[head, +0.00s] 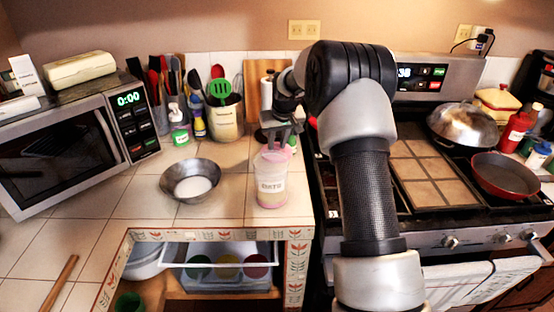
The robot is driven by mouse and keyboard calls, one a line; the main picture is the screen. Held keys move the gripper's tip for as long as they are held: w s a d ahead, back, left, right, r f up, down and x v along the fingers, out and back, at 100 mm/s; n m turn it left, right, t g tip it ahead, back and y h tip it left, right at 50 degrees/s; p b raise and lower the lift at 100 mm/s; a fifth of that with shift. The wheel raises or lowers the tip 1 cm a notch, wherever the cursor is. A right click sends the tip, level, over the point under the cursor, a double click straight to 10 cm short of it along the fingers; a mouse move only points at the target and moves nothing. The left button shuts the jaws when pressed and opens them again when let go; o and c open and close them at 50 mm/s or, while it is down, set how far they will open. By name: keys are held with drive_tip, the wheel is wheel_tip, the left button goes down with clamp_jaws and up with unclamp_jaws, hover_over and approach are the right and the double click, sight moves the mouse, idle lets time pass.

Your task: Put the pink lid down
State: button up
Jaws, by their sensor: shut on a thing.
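The pink lid (290,143) shows only as a small pink patch at my gripper, just above the back right rim of a clear labelled tub (271,188). My gripper (282,142) points down over the counter behind the tub and is shut on the lid. Most of the lid is hidden by the gripper and the tub's top. I cannot tell whether the lid touches the tub. The tub stands upright on the tiled counter and has pinkish colour at its top and base.
A metal bowl (190,181) with white contents stands left of the tub. A soap bottle (179,125) and utensil holder (225,117) stand behind. The stove (430,222) lies right; an open drawer (222,248) is below.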

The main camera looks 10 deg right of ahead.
drive_tip(key=shift+f, duration=2.6)
drive_tip(key=shift+f, duration=0.2)
drive_tip(key=o, duration=1)
